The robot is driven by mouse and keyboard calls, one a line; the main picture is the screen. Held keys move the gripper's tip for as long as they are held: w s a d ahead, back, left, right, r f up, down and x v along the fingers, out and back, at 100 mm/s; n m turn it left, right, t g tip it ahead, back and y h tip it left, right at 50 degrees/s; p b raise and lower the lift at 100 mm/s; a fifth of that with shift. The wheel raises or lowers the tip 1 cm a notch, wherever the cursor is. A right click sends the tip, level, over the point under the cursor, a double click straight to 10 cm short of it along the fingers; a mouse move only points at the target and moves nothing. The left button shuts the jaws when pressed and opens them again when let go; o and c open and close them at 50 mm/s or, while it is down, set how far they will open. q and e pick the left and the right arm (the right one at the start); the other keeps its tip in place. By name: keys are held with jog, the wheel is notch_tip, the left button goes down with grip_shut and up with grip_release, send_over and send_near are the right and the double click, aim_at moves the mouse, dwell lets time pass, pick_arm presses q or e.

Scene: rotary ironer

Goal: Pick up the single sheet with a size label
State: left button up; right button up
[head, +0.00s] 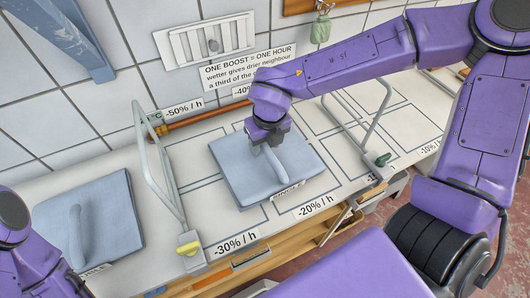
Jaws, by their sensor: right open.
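The single sheet (236,182) is a folded pale blue square lying flat on the white worktop, in the middle of the head view. A label reading "SINGLE" (288,190) sits at its front edge, and a raised ridge (273,162) stands on its top. My right gripper (267,143) reaches in from the right and points down over the sheet, at the back end of the ridge. It is open; its fingertips are small here, and I cannot tell whether they touch the cloth. My left arm shows at the lower left, with no jaws visible.
Another folded blue sheet (122,225) with a ridge and a partly hidden label lies at the left. Upright metal frames (158,170) divide the worktop into bays marked "-50% / h" to "-10% / h". One frame (368,125) stands right of the single sheet. A tiled wall is behind.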

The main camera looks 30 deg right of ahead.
grip_shut()
jog(key=shift+w, duration=0.1)
dwell(1.2)
